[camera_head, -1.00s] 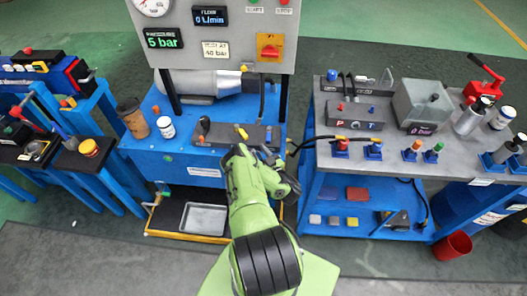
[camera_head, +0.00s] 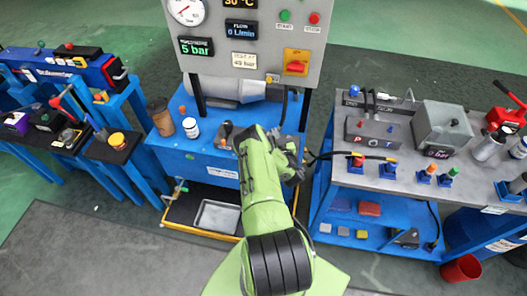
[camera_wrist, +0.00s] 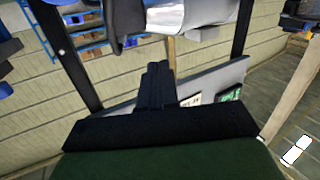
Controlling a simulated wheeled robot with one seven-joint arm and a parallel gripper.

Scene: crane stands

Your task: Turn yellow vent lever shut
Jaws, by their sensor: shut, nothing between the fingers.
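My gripper (camera_wrist: 158,85) is shut and empty in the wrist view, with its dark fingers together. In the head view my green arm reaches over the front of the blue pump stand (camera_head: 205,160), and the fingertips are not clear there. A dark block with small levers lies on the stand top, and my arm covers much of it. A dark-knobbed lever (camera_head: 227,130) shows left of my arm. I cannot make out the yellow vent lever for certain now; my arm may hide it.
The grey gauge panel (camera_head: 235,55) stands behind the stand top. A brown cup (camera_head: 160,117) and a white jar (camera_head: 191,128) stand at the left. The right-hand bench (camera_head: 400,175) is crowded. A red bucket (camera_head: 461,268) is on the floor.

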